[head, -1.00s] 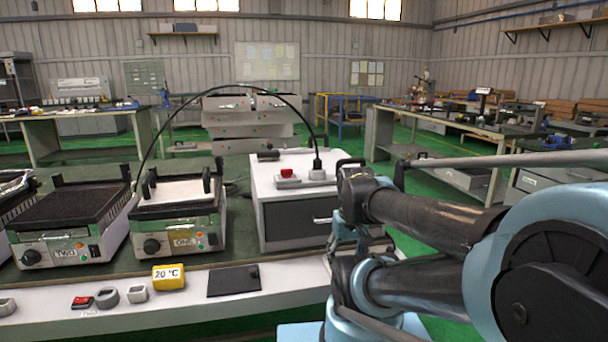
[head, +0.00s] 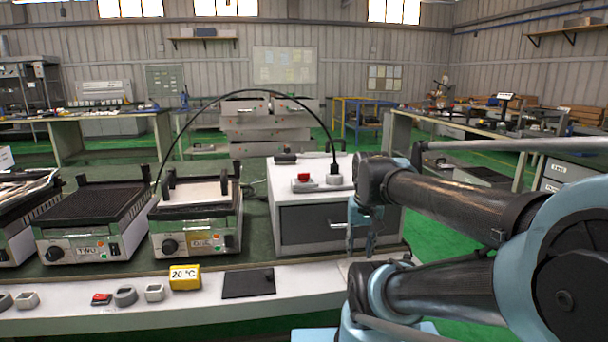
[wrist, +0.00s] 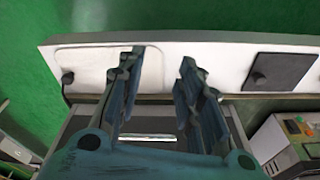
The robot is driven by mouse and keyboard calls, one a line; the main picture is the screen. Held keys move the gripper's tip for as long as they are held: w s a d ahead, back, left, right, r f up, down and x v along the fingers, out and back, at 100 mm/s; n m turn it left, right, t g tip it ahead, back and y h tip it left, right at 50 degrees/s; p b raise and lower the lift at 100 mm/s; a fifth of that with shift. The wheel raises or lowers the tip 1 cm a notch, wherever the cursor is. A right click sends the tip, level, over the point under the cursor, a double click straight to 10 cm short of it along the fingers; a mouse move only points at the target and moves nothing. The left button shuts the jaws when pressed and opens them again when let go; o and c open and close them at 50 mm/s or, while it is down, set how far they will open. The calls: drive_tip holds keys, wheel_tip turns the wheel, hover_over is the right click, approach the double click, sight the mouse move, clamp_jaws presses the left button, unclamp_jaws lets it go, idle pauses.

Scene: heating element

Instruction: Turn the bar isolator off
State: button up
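No part in view is readably marked as the bar isolator, so I cannot tell which one it is. A red rocker switch (head: 102,299) sits on the bench's white front rail at the lower left in the head view. A red button (head: 304,177) sits on top of a white box. A black plate (head: 249,283) with a small dark knob lies on the rail; it also shows in the wrist view (wrist: 282,68). My gripper (head: 362,240) points down in front of the white box's right side. In the wrist view my gripper (wrist: 160,62) is open and empty above the rail.
Two grill machines (head: 196,225) (head: 85,226) stand left of the white box (head: 285,225). A black cable (head: 250,91) arches above them. A yellow 20 °C display (head: 185,278) and a grey ring (head: 125,296) sit on the rail. Green floor (wrist: 30,60) is clear beyond the rail.

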drive_tip(key=w+a+r+m+g, duration=0.1)
drive_tip(key=w+a+r+m, duration=0.25)
drive_tip(key=w+r, duration=0.45)
drive_tip(key=w+a+r+m, duration=0.2)
drive_tip(key=w+r+m, duration=0.2)
drive_tip(key=w+r, duration=0.45)
wheel_tip(320, 180, up, 13)
drive_tip(key=m+g, duration=0.1)
drive_tip(key=m, duration=0.7)
hover_over(304, 176)
drive_tip(key=f, duration=1.1)
drive_tip(key=w+f, duration=0.1)
drive_tip(key=f, duration=0.5)
drive_tip(key=shift+f, duration=0.3)
drive_tip(key=shift+c, duration=0.3)
clamp_jaws()
